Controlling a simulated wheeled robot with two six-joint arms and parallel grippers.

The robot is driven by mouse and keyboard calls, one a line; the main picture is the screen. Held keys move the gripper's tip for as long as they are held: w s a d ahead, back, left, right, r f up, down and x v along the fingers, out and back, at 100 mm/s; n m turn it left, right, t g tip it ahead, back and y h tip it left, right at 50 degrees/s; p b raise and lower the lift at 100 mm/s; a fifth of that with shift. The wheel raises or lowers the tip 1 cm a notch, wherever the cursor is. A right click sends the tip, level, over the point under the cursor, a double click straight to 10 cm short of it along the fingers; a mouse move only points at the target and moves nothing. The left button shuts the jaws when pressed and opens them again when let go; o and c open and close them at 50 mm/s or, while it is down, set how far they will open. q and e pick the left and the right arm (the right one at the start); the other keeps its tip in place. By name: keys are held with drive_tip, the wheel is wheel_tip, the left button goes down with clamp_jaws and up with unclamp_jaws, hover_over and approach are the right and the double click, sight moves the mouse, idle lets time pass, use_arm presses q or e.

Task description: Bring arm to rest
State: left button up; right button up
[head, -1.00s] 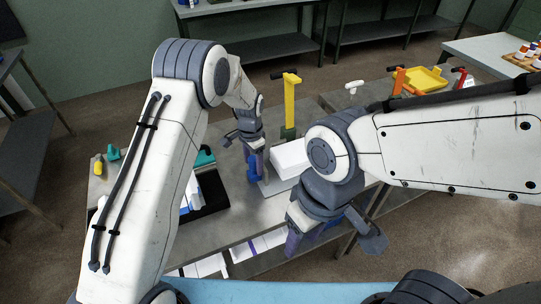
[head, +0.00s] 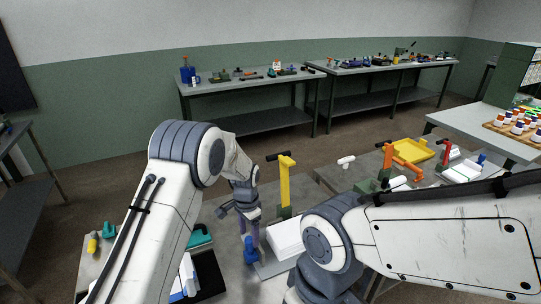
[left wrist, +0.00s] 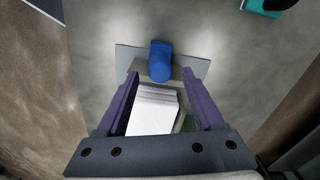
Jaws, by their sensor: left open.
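My left arm comes in from the left of the head view and bends down to the table. My left gripper (head: 250,240) points down beside a stack of white sheets (head: 286,238) and a blue piece (head: 250,251). In the left wrist view its purple fingers (left wrist: 160,85) are apart, with the blue piece (left wrist: 160,60) ahead of them and the white stack (left wrist: 153,112) showing between them. I cannot tell whether they touch anything. My right arm reaches in from the right; its gripper is below the head view's edge.
A yellow upright lever (head: 285,180) stands behind the stack. A dark tray (head: 208,278) with papers and a teal tool (head: 199,236) lie left of it. Benches (head: 235,86) line the back wall.

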use_arm(q)
drive_tip(key=s+a+r+n+t, duration=0.1)
drive_tip(key=s+a+r+n, duration=0.25)
drive_tip(key=s, duration=0.35)
drive_tip(key=s+a+r+n+t, duration=0.1)
drive_tip(key=s+a+r+n, duration=0.3)
drive_tip(key=s, duration=0.3)
drive_tip(key=s+a+r+n+t, duration=0.1)
drive_tip(key=s+a+r+n, duration=0.15)
drive_tip(key=s+r, duration=0.4)
drive_tip(key=s+d+r+m+g, duration=0.1)
drive_tip(key=s+d+m, duration=0.1)
drive_tip(key=s+d, duration=0.2)
drive_tip(key=s+d+r+m+g, duration=0.1)
drive_tip(key=s+d+r+m, duration=0.1)
drive_tip(key=s+d+m, duration=0.1)
drive_tip(key=s+d+r+m+g+h, duration=0.1)
drive_tip(key=s+d+m, duration=0.1)
drive_tip(key=s+d, duration=0.3)
drive_tip(key=shift+s+d+r+m, duration=0.3)
drive_tip(key=shift+s+r, duration=0.05)
drive_tip(key=shift+s, duration=0.7)
